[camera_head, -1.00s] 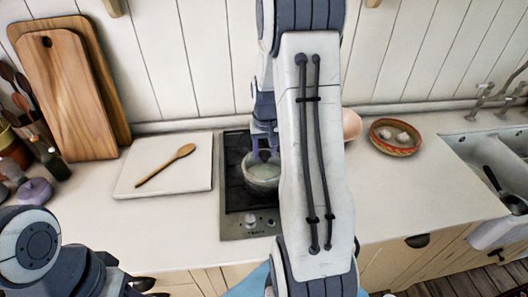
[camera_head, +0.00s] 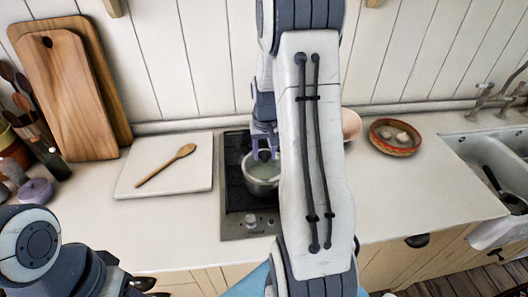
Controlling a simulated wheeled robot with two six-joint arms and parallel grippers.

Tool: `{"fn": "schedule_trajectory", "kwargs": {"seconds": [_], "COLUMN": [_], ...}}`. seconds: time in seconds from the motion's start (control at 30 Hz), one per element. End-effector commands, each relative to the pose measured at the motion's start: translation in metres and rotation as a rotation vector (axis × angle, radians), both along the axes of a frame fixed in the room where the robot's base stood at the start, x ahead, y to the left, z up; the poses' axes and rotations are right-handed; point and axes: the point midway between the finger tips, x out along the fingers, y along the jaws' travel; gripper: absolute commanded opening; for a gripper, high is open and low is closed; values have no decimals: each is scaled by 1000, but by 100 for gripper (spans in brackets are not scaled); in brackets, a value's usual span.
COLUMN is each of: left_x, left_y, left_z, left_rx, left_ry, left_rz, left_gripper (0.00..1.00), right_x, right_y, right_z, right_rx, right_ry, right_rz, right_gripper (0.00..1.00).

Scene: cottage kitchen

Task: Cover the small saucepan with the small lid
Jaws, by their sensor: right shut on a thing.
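The small saucepan (camera_head: 261,188) stands on the dark hob left of my right arm, which hides part of its right side. My right gripper (camera_head: 264,156) points down just above it, its purple fingers shut on a small piece at the top of a pale, round cover that looks like the small lid (camera_head: 262,170). The lid is over the saucepan's mouth; whether it touches the rim all round cannot be told. My left arm shows at the lower left, but its gripper is not visible.
A white board (camera_head: 165,180) with a wooden spoon (camera_head: 166,165) lies left of the hob (camera_head: 237,212). Cutting boards (camera_head: 68,95) lean on the wall. A purple pot (camera_head: 36,190) is far left.

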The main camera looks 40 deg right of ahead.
Motion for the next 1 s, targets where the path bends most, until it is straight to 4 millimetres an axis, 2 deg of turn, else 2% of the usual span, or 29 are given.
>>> {"fn": "schedule_trajectory", "kwargs": {"seconds": [0.77, 0.8, 1.0], "left_x": [0, 0, 0], "left_y": [0, 0, 0], "left_z": [-8, -7, -7], "left_rx": [0, 0, 0], "left_ry": [0, 0, 0], "left_rz": [0, 0, 0], "left_gripper": [50, 50, 50], "right_x": [0, 0, 0], "right_y": [0, 0, 0], "right_z": [-11, -9, -9], "right_rx": [0, 0, 0], "right_ry": [0, -1, 0], "right_rz": [-1, -1, 0], "right_gripper": [0, 62, 62]}}
